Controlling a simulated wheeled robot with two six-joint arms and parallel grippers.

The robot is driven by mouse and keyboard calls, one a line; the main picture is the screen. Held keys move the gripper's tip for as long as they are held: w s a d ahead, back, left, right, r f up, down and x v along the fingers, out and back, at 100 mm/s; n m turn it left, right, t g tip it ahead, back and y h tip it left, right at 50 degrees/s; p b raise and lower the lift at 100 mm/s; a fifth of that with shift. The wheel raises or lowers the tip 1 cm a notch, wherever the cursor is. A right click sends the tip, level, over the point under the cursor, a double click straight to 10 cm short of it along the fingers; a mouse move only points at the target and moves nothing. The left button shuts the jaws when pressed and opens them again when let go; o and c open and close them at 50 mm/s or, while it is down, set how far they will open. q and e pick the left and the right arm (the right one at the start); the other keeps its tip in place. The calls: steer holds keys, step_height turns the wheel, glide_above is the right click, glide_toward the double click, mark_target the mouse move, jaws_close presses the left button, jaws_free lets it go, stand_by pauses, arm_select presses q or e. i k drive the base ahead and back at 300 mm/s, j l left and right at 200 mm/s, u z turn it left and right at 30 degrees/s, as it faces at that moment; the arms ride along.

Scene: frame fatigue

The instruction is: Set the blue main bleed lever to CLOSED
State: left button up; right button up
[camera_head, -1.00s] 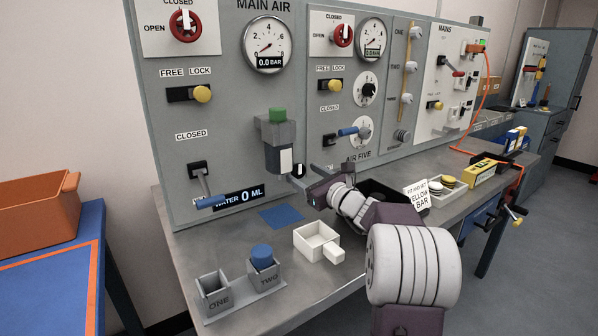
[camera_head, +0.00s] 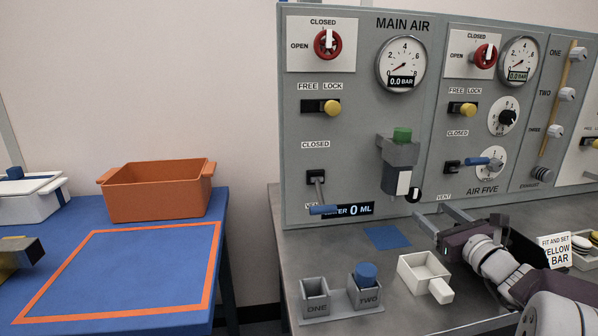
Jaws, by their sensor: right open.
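The main bleed lever (camera_head: 318,190) is at the lower left of the MAIN AIR panel. Its blue grip (camera_head: 325,210) hangs low, swung down toward the VENT label, part of which it hides, and away from the CLOSED label (camera_head: 315,144) above. My right gripper (camera_head: 431,213) is open and empty over the bench, to the right of the lever and apart from it. A second blue-gripped lever (camera_head: 478,161) is on the AIR FIVE panel, pointing sideways.
A grey cylinder with a green cap (camera_head: 402,135) sticks out between the lever and the gripper. A white scoop-like tray (camera_head: 423,268) and a two-slot holder (camera_head: 315,292) stand on the bench (camera_head: 400,318). An orange bin (camera_head: 157,192) stands on the blue table at left.

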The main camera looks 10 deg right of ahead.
mark_target(323, 208)
steer(key=k+l, duration=0.1)
steer(key=k, duration=0.85)
